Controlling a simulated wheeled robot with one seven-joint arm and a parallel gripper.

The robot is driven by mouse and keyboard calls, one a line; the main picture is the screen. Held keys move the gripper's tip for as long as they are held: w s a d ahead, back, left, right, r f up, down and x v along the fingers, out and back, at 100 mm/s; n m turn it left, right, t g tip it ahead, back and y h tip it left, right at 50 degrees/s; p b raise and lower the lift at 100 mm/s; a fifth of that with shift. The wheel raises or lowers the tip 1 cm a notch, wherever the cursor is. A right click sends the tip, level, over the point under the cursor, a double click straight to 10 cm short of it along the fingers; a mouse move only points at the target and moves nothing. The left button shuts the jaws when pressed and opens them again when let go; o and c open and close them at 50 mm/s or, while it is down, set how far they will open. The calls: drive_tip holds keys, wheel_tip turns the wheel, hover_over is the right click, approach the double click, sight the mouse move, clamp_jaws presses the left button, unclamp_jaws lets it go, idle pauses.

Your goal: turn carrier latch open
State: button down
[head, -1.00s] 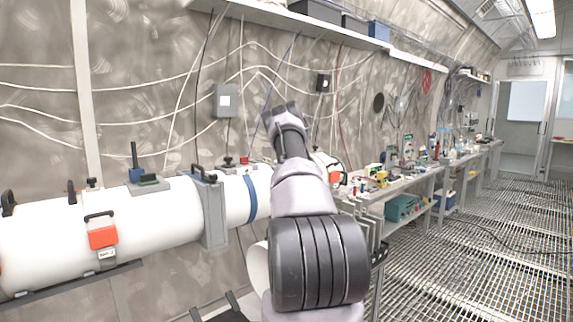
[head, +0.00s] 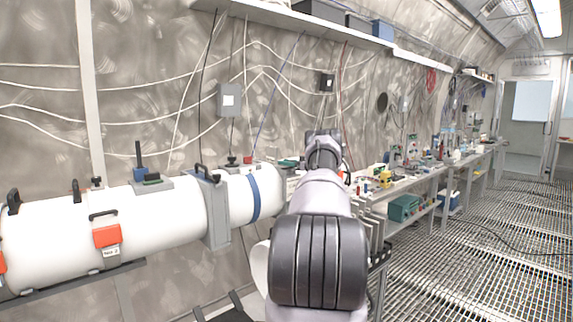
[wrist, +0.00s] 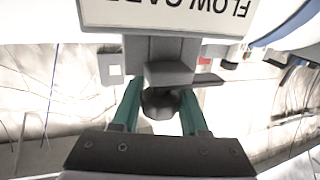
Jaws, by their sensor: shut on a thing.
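In the wrist view my gripper (wrist: 161,112) has its two teal fingers on either side of a dark rounded knob (wrist: 160,103), which I take to be the carrier latch. The jaws are shut on it. Behind the knob is a grey block (wrist: 168,73) below a white plate (wrist: 160,12) with upside-down lettering, partly cut off, that reads "FLOW". In the head view my arm points away from me, and its own links hide the fingers and the latch. How far the latch is turned cannot be told.
A long white tube (head: 160,222) with orange-red latch boxes (head: 107,236) and a grey flange (head: 213,212) runs along the wall on the left. A cluttered bench (head: 420,180) stands right of my arm. The grated floor (head: 470,260) at right is mostly open.

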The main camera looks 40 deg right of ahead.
drive_tip(key=shift+c, duration=2.2)
unclamp_jaws()
drive_tip(key=shift+s, duration=0.1)
drive_tip(key=v, duration=1)
drive_tip(key=shift+s, duration=0.25)
drive_tip(key=shift+d, duration=0.2)
